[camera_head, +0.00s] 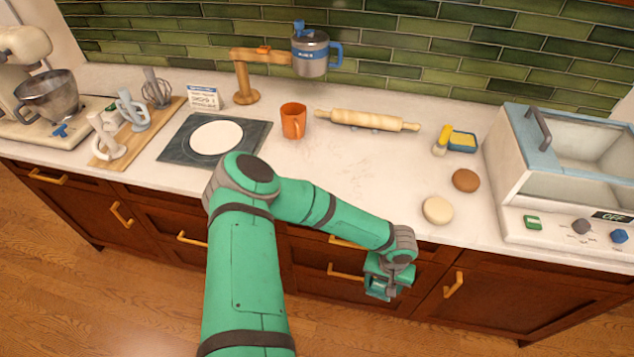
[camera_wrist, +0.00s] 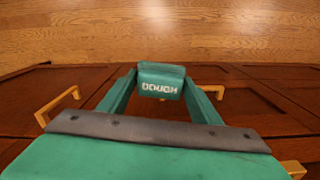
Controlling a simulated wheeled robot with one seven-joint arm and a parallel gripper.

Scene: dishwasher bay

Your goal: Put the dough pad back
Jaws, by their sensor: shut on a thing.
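My gripper (camera_head: 383,288) hangs over the floor in front of the drawers, just off the counter's front edge. In the wrist view my gripper (camera_wrist: 160,85) is shut on a small teal block marked DOUGH, which I take for the dough pad (camera_wrist: 161,72). The pad sits between the two fingers, lettering towards the camera. In the head view the pad is hard to tell apart from the green gripper.
On the counter (camera_head: 330,180) are a slate board (camera_head: 177,151) with a white disc, an orange mug (camera_head: 293,121), a rolling pin (camera_head: 367,120), a pale ball (camera_head: 437,210), a brown ball (camera_head: 466,180) and a glass-lidded machine (camera_head: 510,190). Drawer handles (camera_head: 345,273) stick out near my gripper.

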